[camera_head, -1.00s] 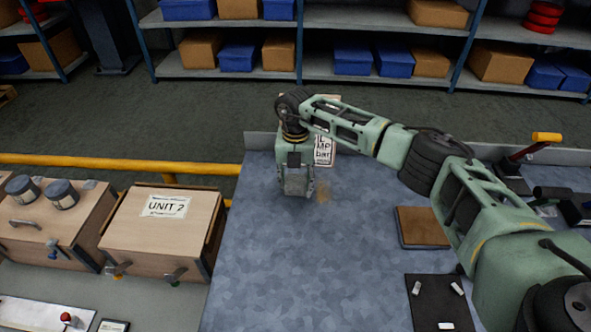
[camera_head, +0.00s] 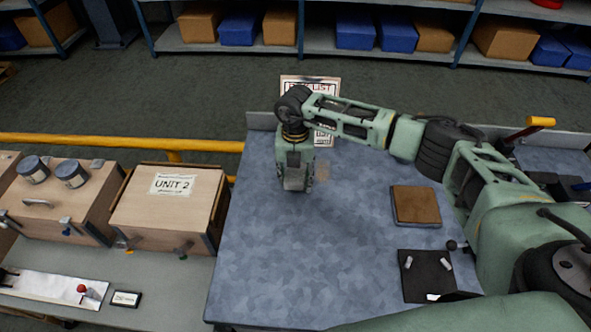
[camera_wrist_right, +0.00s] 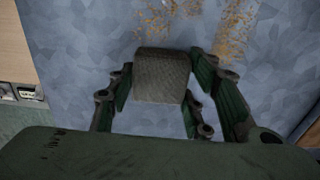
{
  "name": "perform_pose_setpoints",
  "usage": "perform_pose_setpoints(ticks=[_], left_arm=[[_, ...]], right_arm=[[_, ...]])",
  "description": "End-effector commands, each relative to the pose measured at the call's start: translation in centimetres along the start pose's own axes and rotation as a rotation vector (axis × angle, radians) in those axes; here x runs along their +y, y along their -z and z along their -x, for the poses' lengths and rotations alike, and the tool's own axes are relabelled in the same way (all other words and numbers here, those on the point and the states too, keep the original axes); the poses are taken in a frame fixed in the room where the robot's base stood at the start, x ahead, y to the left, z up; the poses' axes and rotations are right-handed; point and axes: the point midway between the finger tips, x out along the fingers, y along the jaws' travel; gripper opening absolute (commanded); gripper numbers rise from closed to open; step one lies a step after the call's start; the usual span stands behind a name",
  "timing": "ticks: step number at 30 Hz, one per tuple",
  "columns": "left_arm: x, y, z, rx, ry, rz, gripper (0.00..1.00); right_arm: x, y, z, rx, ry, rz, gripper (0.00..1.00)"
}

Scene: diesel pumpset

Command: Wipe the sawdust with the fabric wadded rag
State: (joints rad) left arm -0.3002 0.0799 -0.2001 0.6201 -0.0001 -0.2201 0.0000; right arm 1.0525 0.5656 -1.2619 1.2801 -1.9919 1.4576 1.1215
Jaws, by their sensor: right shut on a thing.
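My right gripper (camera_head: 296,186) points down over the blue-grey mottled bench top (camera_head: 290,255), near its back edge. In the right wrist view it is shut on the rag (camera_wrist_right: 162,76), a grey-brown woven wad between the two fingers. The rag appears low at the bench surface; I cannot tell whether it touches. Sawdust (camera_wrist_right: 236,28) lies as an orange-brown speckled streak ahead and right of the rag. More specks (camera_wrist_right: 160,12) lie straight ahead of it. In the head view the sawdust is a faint tan patch (camera_head: 322,171) just right of the gripper. My left gripper is not in view.
A brown-topped pad (camera_head: 416,205) and a black mat (camera_head: 427,275) with small white pieces lie on the right. A printed sign (camera_head: 310,84) stands at the back edge. A wooden UNIT 2 box (camera_head: 165,212) is left of the bench. The bench's front middle is clear.

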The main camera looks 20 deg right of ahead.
Motion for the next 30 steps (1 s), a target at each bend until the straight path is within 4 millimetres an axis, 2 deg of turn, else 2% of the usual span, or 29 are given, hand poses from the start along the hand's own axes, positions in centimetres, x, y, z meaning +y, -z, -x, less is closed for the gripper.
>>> perform_pose_setpoints(ticks=[1,8,24,30], left_arm=[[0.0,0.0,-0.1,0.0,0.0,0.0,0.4],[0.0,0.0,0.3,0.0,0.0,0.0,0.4],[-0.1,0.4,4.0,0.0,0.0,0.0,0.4],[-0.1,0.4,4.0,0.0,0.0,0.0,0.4]], right_arm=[[-0.1,0.4,-0.6,0.01,0.006,0.002,0.25],[-0.1,0.5,-0.1,0.012,0.007,0.003,0.25],[0.0,0.2,5.5,0.004,0.003,0.001,0.25],[0.0,0.1,5.8,0.004,0.003,0.001,0.25]])
